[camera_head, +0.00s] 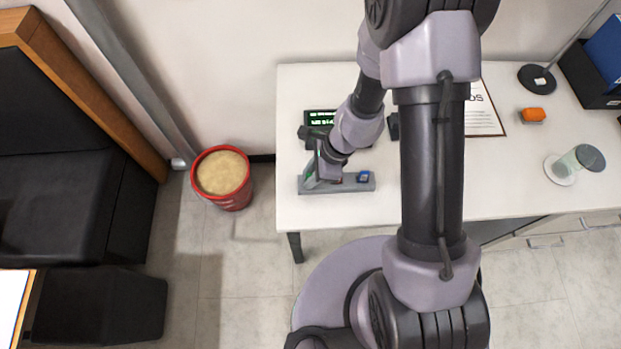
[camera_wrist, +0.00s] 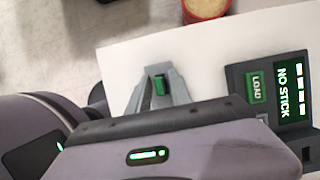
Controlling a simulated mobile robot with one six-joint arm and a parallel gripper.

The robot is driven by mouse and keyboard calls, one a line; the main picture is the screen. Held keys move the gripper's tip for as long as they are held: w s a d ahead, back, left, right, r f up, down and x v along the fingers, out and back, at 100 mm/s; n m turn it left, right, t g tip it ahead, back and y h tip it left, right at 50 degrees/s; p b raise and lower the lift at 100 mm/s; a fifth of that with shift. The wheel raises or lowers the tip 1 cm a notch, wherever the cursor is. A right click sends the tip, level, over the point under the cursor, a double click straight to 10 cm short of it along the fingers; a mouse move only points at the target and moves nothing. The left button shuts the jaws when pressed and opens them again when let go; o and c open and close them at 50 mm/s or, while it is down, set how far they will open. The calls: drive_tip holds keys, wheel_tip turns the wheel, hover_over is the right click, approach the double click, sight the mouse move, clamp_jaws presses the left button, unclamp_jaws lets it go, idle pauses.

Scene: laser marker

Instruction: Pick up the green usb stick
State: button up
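The green usb stick (camera_wrist: 159,85) shows in the wrist view as a small green block just beyond my gripper's body. Grey parts rise on both sides of it and narrow toward it. I cannot tell whether my fingers touch it or how far apart they are. In the head view my gripper (camera_head: 318,172) is low over the left part of a grey holder (camera_head: 345,187) on the white table, with a bit of green beside it. A blue stick (camera_head: 363,177) stands in the holder's right part. A small reddish item shows near the middle, partly hidden by my gripper.
A dark device (camera_wrist: 266,95) with a green LOAD button and a "NO STICK" screen stands behind the holder. A framed sheet (camera_head: 484,112), an orange item (camera_head: 534,115) and a glass jar (camera_head: 580,160) are farther right. A red bucket (camera_head: 232,197) stands on the floor, left of the table.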

clamp_jaws()
idle(1.2)
